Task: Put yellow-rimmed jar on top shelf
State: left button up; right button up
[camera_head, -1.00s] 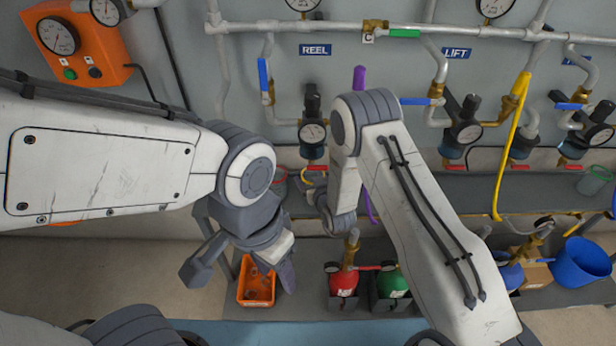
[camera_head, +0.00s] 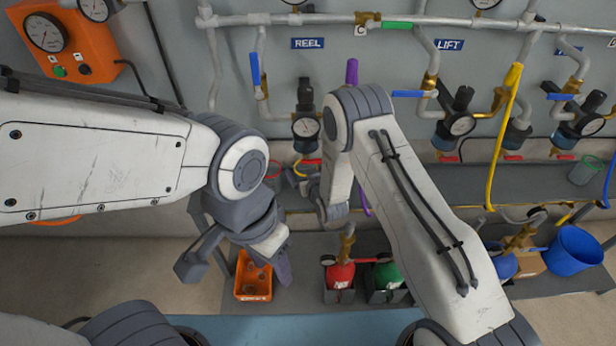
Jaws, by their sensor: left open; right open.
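The upper shelf (camera_head: 420,186) runs along the wall below the gauges. My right gripper (camera_head: 304,183) is open at that shelf's front edge, largely hidden behind its own wrist. My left gripper (camera_head: 236,264) is open and empty, pointing down in front of the lower shelf, near the orange bin.
Below are an orange bin (camera_head: 253,281), a red cylinder (camera_head: 340,275), a green cylinder (camera_head: 388,276) and a blue bucket (camera_head: 573,253). Pipes and a yellow hose (camera_head: 503,135) cross the wall.

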jog(key=v, duration=1.1)
jog(key=shift+s+d+r, duration=0.1)
jog(key=shift+s+r, duration=0.05)
jog(key=shift+s, duration=0.05)
jog(key=s+a+r+n+g+h, duration=0.1)
jog(key=s+a+r+g, duration=0.2)
jog(key=s+r+g, duration=0.15)
jog(key=s+a+r+n+g, duration=0.1)
jog(key=s+a+r+g, duration=0.15)
jog(key=s+r, duration=0.35)
jog(key=s+d+r+g, duration=0.2)
jog(key=s+r, duration=0.1)
jog(key=s, duration=0.3)
jog(key=s+d+r+n+g+h, duration=0.1)
jog(key=s+d+r+g, duration=0.1)
jog(key=s, duration=0.5)
jog(key=s+d+r+g+h, duration=0.1)
jog(key=s+d+r+g, duration=0.1)
jog(key=s, duration=0.5)
jog(key=shift+d+r+n, duration=0.2)
jog(key=shift+r+n, duration=0.1)
jog(key=shift+r, duration=0.55)
jog(key=shift+s, duration=0.15)
notch_tip(320, 180, up, 12)
jog(key=p, duration=1.2)
jog(key=shift+f, duration=0.1)
